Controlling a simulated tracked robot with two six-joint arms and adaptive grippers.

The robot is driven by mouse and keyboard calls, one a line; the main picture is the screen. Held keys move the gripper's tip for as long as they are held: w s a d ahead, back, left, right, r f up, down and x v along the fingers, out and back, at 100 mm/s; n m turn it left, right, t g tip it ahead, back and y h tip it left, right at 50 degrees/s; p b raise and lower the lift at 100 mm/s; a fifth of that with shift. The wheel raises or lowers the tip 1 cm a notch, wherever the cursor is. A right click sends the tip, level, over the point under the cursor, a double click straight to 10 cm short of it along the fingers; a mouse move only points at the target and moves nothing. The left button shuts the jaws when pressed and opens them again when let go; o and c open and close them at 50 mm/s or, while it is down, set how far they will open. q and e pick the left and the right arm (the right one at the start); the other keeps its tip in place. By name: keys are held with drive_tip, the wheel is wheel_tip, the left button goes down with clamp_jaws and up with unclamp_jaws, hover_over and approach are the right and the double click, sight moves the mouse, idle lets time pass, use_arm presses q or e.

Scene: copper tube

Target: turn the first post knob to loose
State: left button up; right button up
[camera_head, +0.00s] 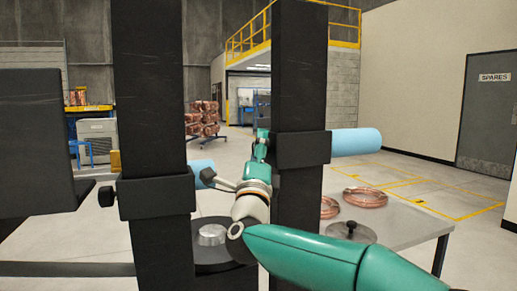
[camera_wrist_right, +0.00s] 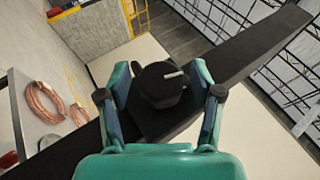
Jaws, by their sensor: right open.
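Two black posts stand before me, the left post (camera_head: 155,90) and the right post (camera_head: 300,75), each with a black collar. A black knob (camera_head: 106,196) sticks out from the left post's collar. My right gripper (camera_head: 262,145) is at the left side of the right post's collar (camera_head: 303,149). In the right wrist view, my open right gripper (camera_wrist_right: 159,82) has one finger on each side of a round black knob (camera_wrist_right: 158,92) with a white pointer line. I cannot tell whether the fingers touch it. My left gripper is not in view.
Light-blue cylinders (camera_head: 357,141) show beside the posts. A grey table (camera_head: 408,222) at the right bears copper coils (camera_head: 365,197) and a dark disc (camera_head: 350,233). A dark panel (camera_head: 35,140) stands at the left. A round base with a metal hub (camera_head: 212,235) sits low between the posts.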

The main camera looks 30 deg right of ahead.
drive_tip(key=c, duration=1.2)
drive_tip(key=shift+o, duration=0.2)
drive_tip(key=shift+r+n+y+p, duration=0.15)
drive_tip(key=shift+n+y+p, duration=0.2)
drive_tip(key=shift+p, duration=0.35)
drive_tip(key=n+g+y+p, duration=0.1)
drive_tip(key=g+y+p, duration=0.1)
drive_tip(key=p, duration=0.8)
drive_tip(key=n+g+y+p, duration=0.2)
drive_tip(key=g+y+p, duration=0.1)
drive_tip(key=p, duration=0.8)
drive_tip(key=n+g+y+p, duration=0.2)
drive_tip(key=g+p, duration=0.2)
drive_tip(key=p, duration=0.7)
drive_tip(key=shift+g, duration=0.4)
drive_tip(key=shift+f+g+y+p, duration=0.25)
drive_tip(key=shift+g+y+p, duration=0.3)
drive_tip(key=shift+g, duration=0.25)
drive_tip(key=n+g, duration=0.1)
drive_tip(key=g, duration=0.2)
drive_tip(key=shift+f+y, duration=0.15)
drive_tip(key=shift+y, duration=0.25)
drive_tip(key=shift+s+a+f+n+g+y, duration=0.1)
drive_tip(key=shift+n+g+y, duration=0.3)
drive_tip(key=shift+g, duration=0.8)
